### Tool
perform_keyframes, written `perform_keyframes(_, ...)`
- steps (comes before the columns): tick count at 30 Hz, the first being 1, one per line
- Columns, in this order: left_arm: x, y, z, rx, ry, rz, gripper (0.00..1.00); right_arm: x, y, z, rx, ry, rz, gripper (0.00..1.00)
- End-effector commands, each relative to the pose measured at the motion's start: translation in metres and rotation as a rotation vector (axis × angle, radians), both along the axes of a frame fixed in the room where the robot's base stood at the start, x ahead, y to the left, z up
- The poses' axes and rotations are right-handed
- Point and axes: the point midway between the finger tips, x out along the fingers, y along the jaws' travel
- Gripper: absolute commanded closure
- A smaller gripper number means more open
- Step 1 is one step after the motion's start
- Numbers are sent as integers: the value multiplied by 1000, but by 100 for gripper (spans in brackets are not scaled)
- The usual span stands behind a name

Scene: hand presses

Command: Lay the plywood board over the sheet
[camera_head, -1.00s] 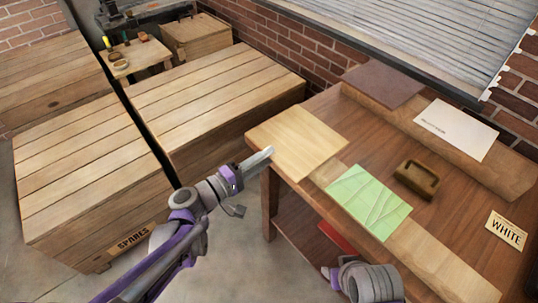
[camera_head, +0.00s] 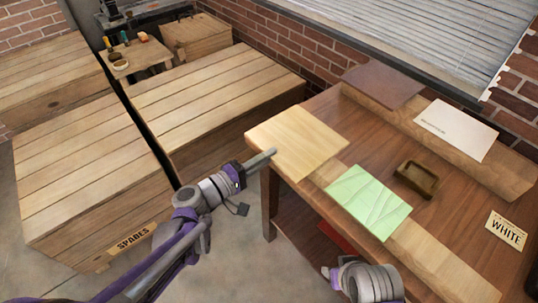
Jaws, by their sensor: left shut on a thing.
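The plywood board (camera_head: 298,140) is a pale, flat, square panel at the left end of the brown workbench. My left gripper (camera_head: 268,158) is shut on the board's near left edge. The board looks flat and level with the bench top; I cannot tell whether it is slightly raised. A light green sheet with pale lines (camera_head: 368,202) lies to the right of the board, uncovered, with its near left corner by the front strip. My right arm's wrist (camera_head: 366,283) shows at the bottom edge, in front of the bench; its fingers cannot be made out.
On the workbench (camera_head: 370,150) are a small brown wooden block (camera_head: 416,178), a dark brown panel (camera_head: 383,85), a white sheet (camera_head: 457,129) and a WHITE label (camera_head: 506,231). Wooden crates (camera_head: 215,95) stand to the left, one labelled SPARES (camera_head: 132,238).

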Motion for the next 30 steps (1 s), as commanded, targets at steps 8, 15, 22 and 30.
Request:
perform_keyframes(8,0,0,0,-1,-1,0,100,0,0,0,0,0,0,50)
perform_keyframes(15,-1,0,28,0,-2,0,100,-2,0,26,0,-9,0,50)
perform_keyframes(22,0,0,30,0,0,0,100,-3,0,28,0,-9,0,50)
perform_keyframes(30,-5,7,35,0,0,1,100,-3,0,32,0,-11,0,50)
